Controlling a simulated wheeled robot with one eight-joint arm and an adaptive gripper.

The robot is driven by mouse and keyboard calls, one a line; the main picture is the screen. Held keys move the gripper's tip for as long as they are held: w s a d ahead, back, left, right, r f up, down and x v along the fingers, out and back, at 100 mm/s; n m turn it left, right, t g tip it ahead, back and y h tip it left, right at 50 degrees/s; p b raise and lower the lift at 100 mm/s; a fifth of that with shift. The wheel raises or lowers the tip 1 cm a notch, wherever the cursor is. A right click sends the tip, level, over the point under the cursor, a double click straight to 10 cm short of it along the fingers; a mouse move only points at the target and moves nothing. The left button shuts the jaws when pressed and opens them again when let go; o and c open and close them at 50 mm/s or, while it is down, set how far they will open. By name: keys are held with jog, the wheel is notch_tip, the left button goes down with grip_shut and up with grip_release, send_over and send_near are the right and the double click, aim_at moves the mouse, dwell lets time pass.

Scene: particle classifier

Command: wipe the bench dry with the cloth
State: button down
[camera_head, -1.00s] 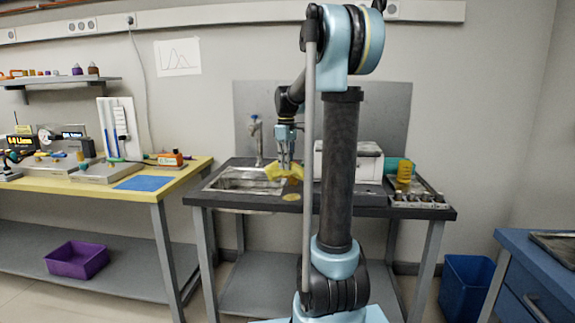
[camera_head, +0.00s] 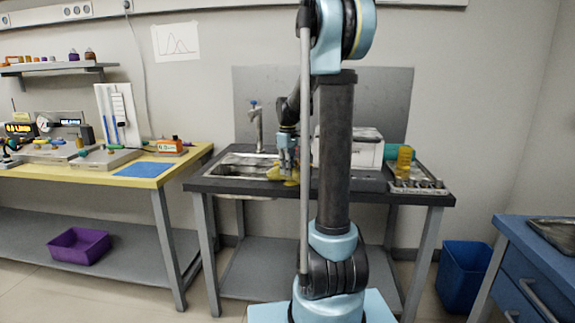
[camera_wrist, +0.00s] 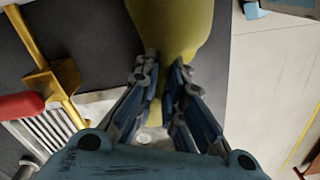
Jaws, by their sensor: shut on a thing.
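The cloth is yellow; in the head view (camera_head: 276,174) it hangs bunched below my gripper (camera_head: 288,170), at the front right of the sink. In the wrist view the cloth (camera_wrist: 178,30) spreads away from between the fingertips of my gripper (camera_wrist: 163,78), which is shut on it. The dark bench (camera_head: 222,186) holds the sink; its dark top also shows in the wrist view (camera_wrist: 100,30). The cloth appears to touch the bench top. The surface under the cloth is hidden, and I cannot tell whether it is wet.
The steel sink (camera_head: 240,174) with a tap (camera_head: 257,125) is left of my gripper. My arm hides part of the bench. A yellow-topped table (camera_head: 130,181) stands left.

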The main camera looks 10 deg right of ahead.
aim_at(287, 181)
jog(key=shift+f, duration=0.3)
jog(key=c, duration=0.8)
grip_release()
jog(key=shift+f, duration=0.1)
jog(key=shift+f, duration=1.15)
jog(key=shift+s, duration=0.1)
grip_shut()
